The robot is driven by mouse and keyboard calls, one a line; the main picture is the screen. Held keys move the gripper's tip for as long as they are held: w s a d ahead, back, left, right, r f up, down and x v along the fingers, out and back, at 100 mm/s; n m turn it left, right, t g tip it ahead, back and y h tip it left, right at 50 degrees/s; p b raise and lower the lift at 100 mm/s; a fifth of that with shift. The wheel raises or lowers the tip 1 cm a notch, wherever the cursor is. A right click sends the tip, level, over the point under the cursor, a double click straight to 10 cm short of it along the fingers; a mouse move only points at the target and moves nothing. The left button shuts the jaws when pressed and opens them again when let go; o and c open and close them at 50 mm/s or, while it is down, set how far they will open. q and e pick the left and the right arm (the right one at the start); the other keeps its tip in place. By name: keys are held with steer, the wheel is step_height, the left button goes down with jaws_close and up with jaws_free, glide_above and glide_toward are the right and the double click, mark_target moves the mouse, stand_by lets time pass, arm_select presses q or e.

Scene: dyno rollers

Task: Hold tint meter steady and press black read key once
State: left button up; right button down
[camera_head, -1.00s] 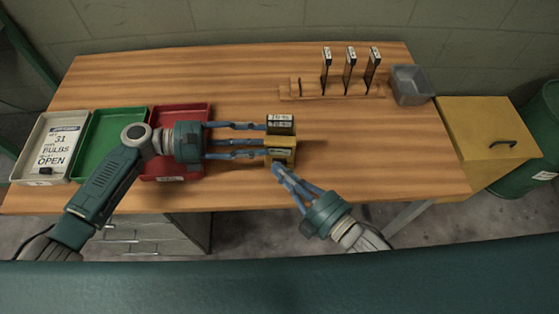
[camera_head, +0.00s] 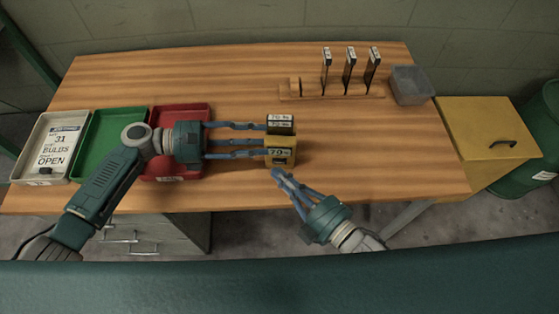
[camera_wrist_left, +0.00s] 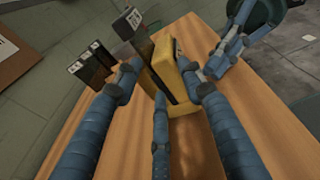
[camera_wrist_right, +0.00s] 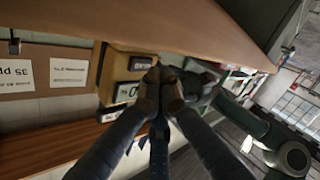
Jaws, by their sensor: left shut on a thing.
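The yellow tint meter (camera_head: 272,160) stands on the wooden table, with a pale display (camera_head: 279,152) that seems to read 70. Below the display is its black key (camera_head: 282,163), also seen in the right wrist view (camera_wrist_right: 141,63). A dark piece with white labels (camera_head: 280,119) stands at the meter's far side. My left gripper (camera_head: 265,142) is shut on the meter (camera_wrist_left: 168,60) from the left. My right gripper (camera_head: 278,173) has its fingertips together, empty, just in front of the meter; in its wrist view the fingertips (camera_wrist_right: 160,85) are close to the key, apparently apart from it.
A wooden rack (camera_head: 330,91) with several dark labelled pieces stands at the back, beside a grey bin (camera_head: 410,84). A white tray (camera_head: 28,165), a green tray (camera_head: 105,160) and a red tray (camera_head: 180,112) line the left. A yellow cabinet (camera_head: 480,125) is at the right.

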arm_select(q)
steer(key=shift+s+a+f, duration=0.1)
steer(key=shift+s+f, duration=0.05)
steer(key=shift+f, duration=0.45)
arm_select(e)
steer(key=shift+s, duration=0.1)
steer(key=shift+s+a, duration=0.15)
steer(key=shift+s, duration=1.05)
steer(key=shift+s+a, duration=0.1)
steer(key=shift+s, duration=1.1)
arm_select(q)
steer(key=o, duration=1)
steer(key=shift+w+r, duration=0.15)
steer(key=shift+w, duration=0.05)
arm_select(e)
steer(key=shift+w, duration=0.15)
arm_select(q)
steer(key=shift+r, duration=0.1)
